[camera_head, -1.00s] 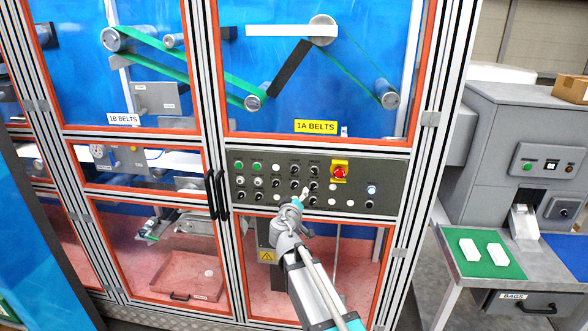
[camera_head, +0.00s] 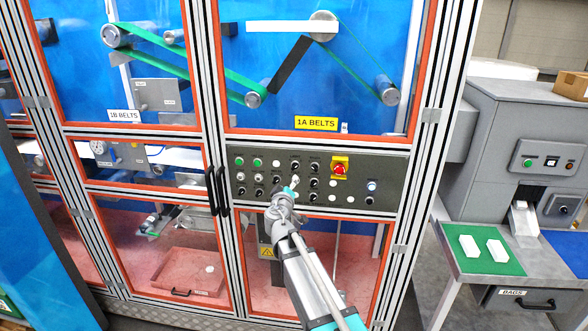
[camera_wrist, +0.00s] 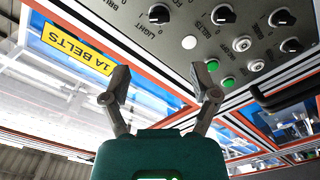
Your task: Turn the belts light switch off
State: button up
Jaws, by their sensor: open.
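The dark control panel (camera_head: 350,165) sits below the yellow "1A BELTS" sign and carries rows of black knobs and buttons. My gripper (camera_head: 291,186) is in front of the panel's left-centre part and hides some controls there. In the wrist view my gripper (camera_wrist: 160,80) is open and empty, with its fingers spread apart. That view shows the panel upside down, with a black knob (camera_wrist: 160,14) by the word "LIGHT" and another knob (camera_wrist: 223,15) by "BELTS". Both are beyond the fingertips, not between them. I cannot tell for certain which knob is the belts light switch.
A red emergency button (camera_head: 339,169) on a yellow plate is right of my gripper. Black door handles (camera_head: 217,192) stand out left of the panel. Green buttons (camera_wrist: 227,82) are close to the right finger in the wrist view. A grey machine (camera_head: 525,140) stands at the right.

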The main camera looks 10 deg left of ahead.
aim_at(294, 167)
jog(key=w, duration=1.1)
jog(key=shift+w+d, duration=0.25)
grip_shut()
